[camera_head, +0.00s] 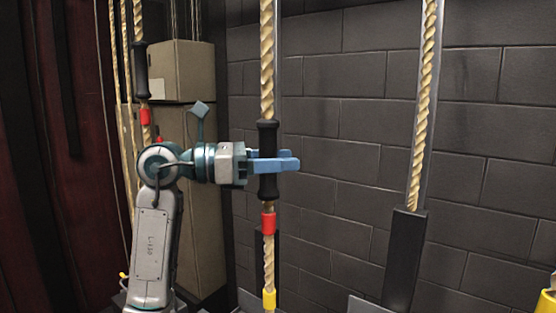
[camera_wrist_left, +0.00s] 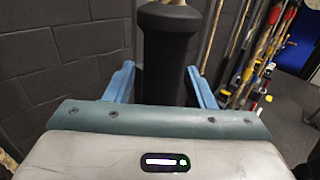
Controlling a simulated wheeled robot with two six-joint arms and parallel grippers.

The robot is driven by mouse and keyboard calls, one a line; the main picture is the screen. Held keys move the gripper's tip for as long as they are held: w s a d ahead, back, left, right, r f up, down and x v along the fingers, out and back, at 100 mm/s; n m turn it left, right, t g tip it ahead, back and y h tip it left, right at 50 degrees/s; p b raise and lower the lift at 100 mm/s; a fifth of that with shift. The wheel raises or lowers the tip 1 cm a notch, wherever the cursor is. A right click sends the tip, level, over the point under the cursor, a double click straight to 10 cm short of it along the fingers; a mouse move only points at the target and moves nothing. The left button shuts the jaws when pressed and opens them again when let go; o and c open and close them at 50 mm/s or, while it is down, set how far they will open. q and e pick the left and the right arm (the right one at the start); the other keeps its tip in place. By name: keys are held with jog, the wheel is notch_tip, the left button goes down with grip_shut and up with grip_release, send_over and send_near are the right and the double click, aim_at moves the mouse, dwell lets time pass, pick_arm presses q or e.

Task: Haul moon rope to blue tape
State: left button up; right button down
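A twisted tan rope (camera_head: 267,60) hangs in the middle of the head view, with a black grip (camera_head: 268,189) on it. Red tape (camera_head: 268,223) and yellow tape (camera_head: 269,299) are on this rope below the grip. My left gripper (camera_head: 288,162) has its blue fingers on either side of the black grip. In the left wrist view the grip (camera_wrist_left: 168,45) stands between the fingers, with a slight gap showing at the left finger. No moon mark is readable, and I see no blue tape on this rope. My right gripper is out of view.
Another rope (camera_head: 425,90) with a black sleeve (camera_head: 405,260) hangs to the right, before a dark block wall (camera_head: 345,85). More ropes, one with a black grip (camera_head: 141,70), hang at the left near stacked cardboard boxes (camera_head: 182,72). A yellow object (camera_head: 547,300) is at lower right.

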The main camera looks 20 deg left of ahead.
pick_arm(q)
jog(key=shift+s+a, duration=0.2)
jog(key=shift+a, duration=0.3)
jog(key=b+v, duration=0.3)
jog(key=v, duration=0.6)
jog(key=shift+s+a, duration=0.2)
jog(key=shift+a, duration=0.1)
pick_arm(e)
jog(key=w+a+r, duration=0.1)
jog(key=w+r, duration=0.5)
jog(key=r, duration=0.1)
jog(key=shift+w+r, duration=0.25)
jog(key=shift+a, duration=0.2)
